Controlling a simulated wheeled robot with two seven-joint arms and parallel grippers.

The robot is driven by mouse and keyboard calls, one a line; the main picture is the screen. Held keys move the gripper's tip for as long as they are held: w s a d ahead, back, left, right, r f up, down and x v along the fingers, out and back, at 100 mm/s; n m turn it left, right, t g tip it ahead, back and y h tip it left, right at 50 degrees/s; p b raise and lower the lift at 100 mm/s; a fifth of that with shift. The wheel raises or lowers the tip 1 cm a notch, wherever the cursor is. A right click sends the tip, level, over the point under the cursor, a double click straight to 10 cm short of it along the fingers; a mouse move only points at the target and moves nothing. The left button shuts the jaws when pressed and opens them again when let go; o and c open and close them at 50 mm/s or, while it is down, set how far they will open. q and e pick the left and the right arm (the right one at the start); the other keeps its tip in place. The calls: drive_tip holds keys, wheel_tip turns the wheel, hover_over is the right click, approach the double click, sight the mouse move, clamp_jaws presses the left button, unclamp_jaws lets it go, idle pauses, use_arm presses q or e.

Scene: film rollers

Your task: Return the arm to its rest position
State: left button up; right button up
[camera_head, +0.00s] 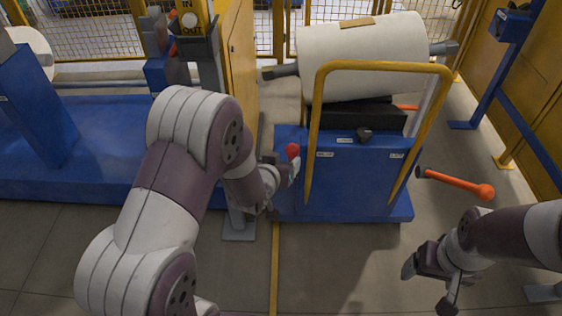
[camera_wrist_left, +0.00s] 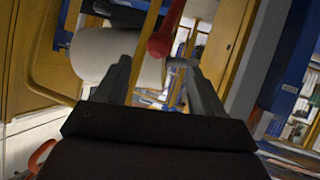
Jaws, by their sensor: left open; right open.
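My left arm reaches in from the left. Its left gripper (camera_head: 281,184) is at the left edge of the blue cart (camera_head: 350,185), close to a red knob (camera_head: 292,152). In the left wrist view the gripper (camera_wrist_left: 155,75) has its fingers apart, and the red knob (camera_wrist_left: 159,45) shows between or just beyond them; I cannot tell whether they touch. My right gripper (camera_head: 428,287) is open and empty above the floor at lower right.
The cart has a yellow handle (camera_head: 318,130) and carries a large white roll (camera_head: 360,58). An orange-handled tool (camera_head: 455,184) is right of it. A yellow machine (camera_head: 238,60) with a blue base (camera_head: 100,140) stands left. Yellow fencing (camera_head: 90,35) is behind. Floor in front is clear.

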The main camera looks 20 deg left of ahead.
idle(0.3)
use_arm(q)
drive_tip(key=s+f+g, duration=0.4)
drive_tip(key=s+f, duration=0.1)
drive_tip(key=s+r+m+g, duration=0.1)
drive_tip(key=s+r+g, duration=0.25)
drive_tip(key=s, duration=0.45)
drive_tip(key=s+r+m+g, duration=0.15)
drive_tip(key=s+g, duration=0.25)
drive_tip(key=s, duration=0.5)
wheel_tip(320, 180, up, 21)
drive_tip(key=w+p, duration=0.1)
drive_tip(key=p, duration=1.6)
drive_tip(key=shift+a+f+n+t+p, duration=0.15)
drive_tip(key=shift+a+n+t+p, duration=0.2)
drive_tip(key=shift+n+p, duration=0.1)
